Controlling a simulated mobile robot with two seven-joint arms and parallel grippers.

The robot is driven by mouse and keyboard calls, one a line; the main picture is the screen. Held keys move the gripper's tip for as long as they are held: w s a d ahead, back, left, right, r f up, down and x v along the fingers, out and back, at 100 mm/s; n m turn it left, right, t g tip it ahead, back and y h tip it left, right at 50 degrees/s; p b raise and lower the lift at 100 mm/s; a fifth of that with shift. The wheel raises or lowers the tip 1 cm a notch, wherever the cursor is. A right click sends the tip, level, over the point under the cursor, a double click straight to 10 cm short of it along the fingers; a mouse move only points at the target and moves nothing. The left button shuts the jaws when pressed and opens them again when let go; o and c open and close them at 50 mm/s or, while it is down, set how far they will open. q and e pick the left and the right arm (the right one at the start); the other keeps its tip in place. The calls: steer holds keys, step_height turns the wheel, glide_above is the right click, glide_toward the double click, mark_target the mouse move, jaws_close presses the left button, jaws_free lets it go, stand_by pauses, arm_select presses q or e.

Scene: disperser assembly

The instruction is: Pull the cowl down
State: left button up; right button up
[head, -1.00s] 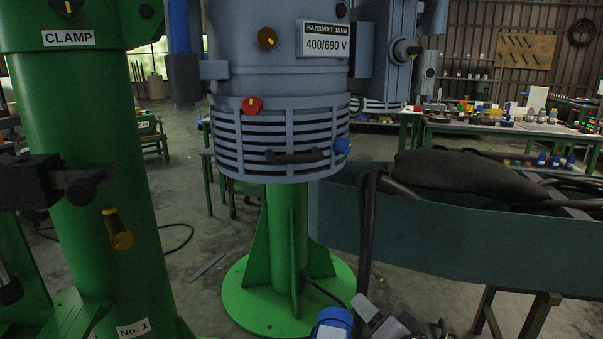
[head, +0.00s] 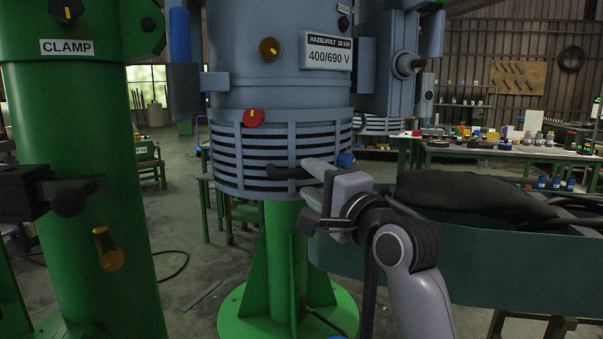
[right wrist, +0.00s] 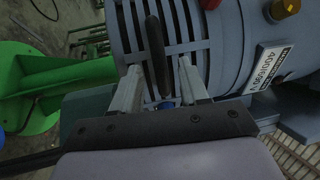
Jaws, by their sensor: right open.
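The cowl (head: 230,178) is the blue-grey slatted ring around the bottom of the motor housing (head: 265,85). A black handle (head: 288,172) sits on its front. A red knob (head: 253,118) and a blue knob (head: 346,159) are on the cowl. My right gripper (head: 311,178) is open at the right end of the handle. In the right wrist view the fingers of my right gripper (right wrist: 160,72) stand on either side of the handle (right wrist: 156,48), with a gap on both sides. I cannot tell how deep the handle lies between them. My left gripper is not in view.
A green pedestal (head: 285,260) stands under the motor. A green clamp column (head: 90,200) with dark and orange fittings is at the left. Workbenches stand behind.

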mark_target(304, 175)
steer(key=shift+x, duration=2.1)
jaws_close()
